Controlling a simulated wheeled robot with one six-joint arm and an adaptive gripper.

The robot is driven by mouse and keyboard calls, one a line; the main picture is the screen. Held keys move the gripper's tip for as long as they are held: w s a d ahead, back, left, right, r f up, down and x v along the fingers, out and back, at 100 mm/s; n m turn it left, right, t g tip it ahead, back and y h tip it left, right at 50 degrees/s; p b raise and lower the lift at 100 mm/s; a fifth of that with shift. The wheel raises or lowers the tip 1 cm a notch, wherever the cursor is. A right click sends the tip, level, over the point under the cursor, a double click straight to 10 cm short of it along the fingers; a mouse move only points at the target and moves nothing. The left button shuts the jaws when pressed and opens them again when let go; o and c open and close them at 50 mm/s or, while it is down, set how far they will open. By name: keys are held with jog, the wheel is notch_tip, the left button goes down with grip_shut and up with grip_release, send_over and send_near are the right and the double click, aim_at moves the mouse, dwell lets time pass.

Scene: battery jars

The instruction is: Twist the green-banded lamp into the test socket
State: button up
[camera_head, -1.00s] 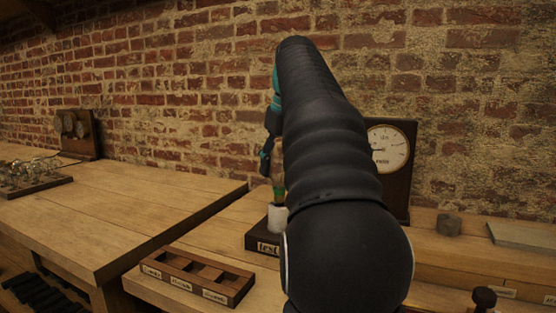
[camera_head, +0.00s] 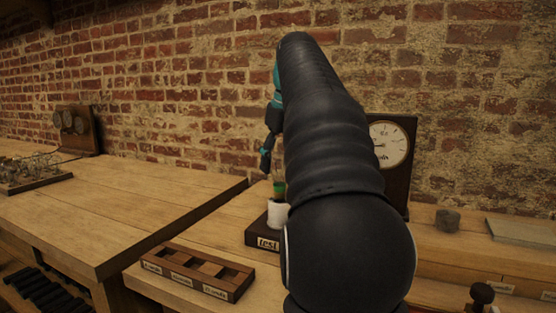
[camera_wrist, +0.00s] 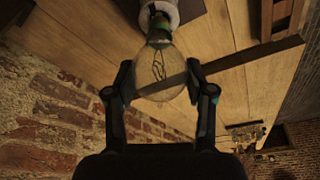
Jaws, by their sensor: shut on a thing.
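The lamp (camera_wrist: 160,72) is a clear glass bulb with a visible filament and a green band at its neck. My gripper (camera_wrist: 160,84) is shut on the glass, one finger on each side. The lamp's neck points to the white test socket (camera_wrist: 176,10), and its cap is at the socket mouth; I cannot tell how deep it sits. In the head view the green-banded lamp (camera_head: 279,188) is upright just above the white socket (camera_head: 277,214), on a dark block labelled "test" (camera_head: 258,238). My arm hides part of the gripper and lamp there.
A dial gauge (camera_head: 389,143) stands behind, right of my arm. A wooden compartment tray (camera_head: 190,276) with labels sits in front of the test block. A rack of lamps (camera_head: 36,183) is on the left bench. The left bench top is mostly clear.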

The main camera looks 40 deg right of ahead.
jog(key=shift+f+b, duration=0.35)
jog(key=shift+f, duration=0.85)
dwell(1.1)
jog(key=m+p, duration=0.1)
jog(key=m, duration=0.2)
jog(key=shift+r+m+h, duration=0.1)
jog(key=shift+m+h, duration=0.2)
jog(key=shift+h, duration=0.1)
jog(key=shift+d+m+g+h, duration=0.15)
jog(key=shift+m+g+h, duration=0.2)
jog(key=shift+m, duration=1.05)
jog(key=m, duration=0.3)
jog(key=shift+g+h, duration=0.25)
jog(key=shift+h, duration=0.1)
jog(key=shift+s+m+g+h, duration=0.1)
jog(key=shift+m+g+h, duration=0.2)
jog(key=shift+m, duration=1.4)
